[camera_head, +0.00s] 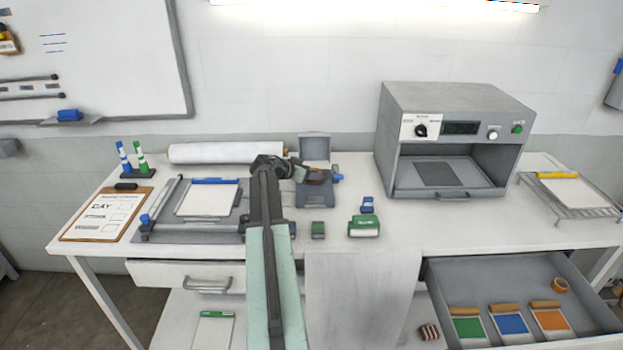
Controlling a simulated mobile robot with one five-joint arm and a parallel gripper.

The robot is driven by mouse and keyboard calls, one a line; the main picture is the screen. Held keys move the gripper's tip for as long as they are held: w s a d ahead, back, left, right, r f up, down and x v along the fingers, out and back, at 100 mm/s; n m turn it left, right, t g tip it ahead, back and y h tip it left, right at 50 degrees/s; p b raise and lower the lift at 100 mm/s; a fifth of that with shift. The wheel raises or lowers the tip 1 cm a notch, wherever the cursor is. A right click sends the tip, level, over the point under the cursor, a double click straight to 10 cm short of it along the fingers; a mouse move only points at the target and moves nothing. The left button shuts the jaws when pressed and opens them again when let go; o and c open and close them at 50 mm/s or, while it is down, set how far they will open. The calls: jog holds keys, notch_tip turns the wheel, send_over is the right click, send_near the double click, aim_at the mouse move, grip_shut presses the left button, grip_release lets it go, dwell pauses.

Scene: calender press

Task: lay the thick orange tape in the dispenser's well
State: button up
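My gripper (298,172) is at the end of my outstretched arm, over the back of the bench. It appears shut on an orange tape roll (317,179), whose rim shows just right of the fingers. The roll is small and partly hidden. It is over the grey dispenser (315,200), which has a raised lid (315,147) behind and a blue part on its right side. The roll and my gripper cover the well, so I cannot tell whether the roll touches it. Another orange roll (560,285) lies in the open drawer at the lower right.
A grey press (455,105) stands right of the dispenser. A white roll (225,152) and a paper trimmer (190,225) are to the left. Small green (364,226) and blue (367,205) items sit in front. The open drawer (510,270) juts forward.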

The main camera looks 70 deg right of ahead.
jog(key=shift+f, duration=0.1)
jog(key=o, duration=1.1)
jog(key=shift+a+r+p, duration=0.2)
jog(key=shift+r+p, duration=0.1)
jog(key=shift+r, duration=0.15)
jog(key=p+v, duration=0.5)
jog(key=v, duration=0.6)
jog(key=shift+w+a, duration=0.2)
jog(key=shift+a, duration=0.05)
